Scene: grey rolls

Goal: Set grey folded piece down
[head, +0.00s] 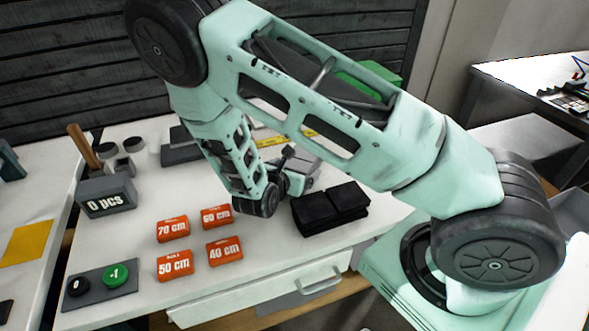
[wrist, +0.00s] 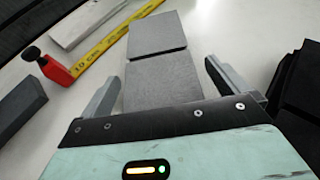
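The grey folded piece (wrist: 162,78) shows in the wrist view as two flat grey panels joined at a crease, lying on the white table. My gripper (wrist: 162,70) has its two fingers apart, one on each side of the near panel. A narrow gap shows between each fingertip and the piece. The near end of the piece is hidden by the gripper body. In the head view my gripper (head: 297,184) is low over the table, and my arm covers much of that area.
A black folded piece (head: 330,208) lies close to the right of my gripper. A yellow measuring tape (wrist: 108,41) with a red end lies to the left in the wrist view. Orange length labels (head: 175,265), a "0 pcs" counter (head: 106,198) and a button panel (head: 103,284) occupy the table's left.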

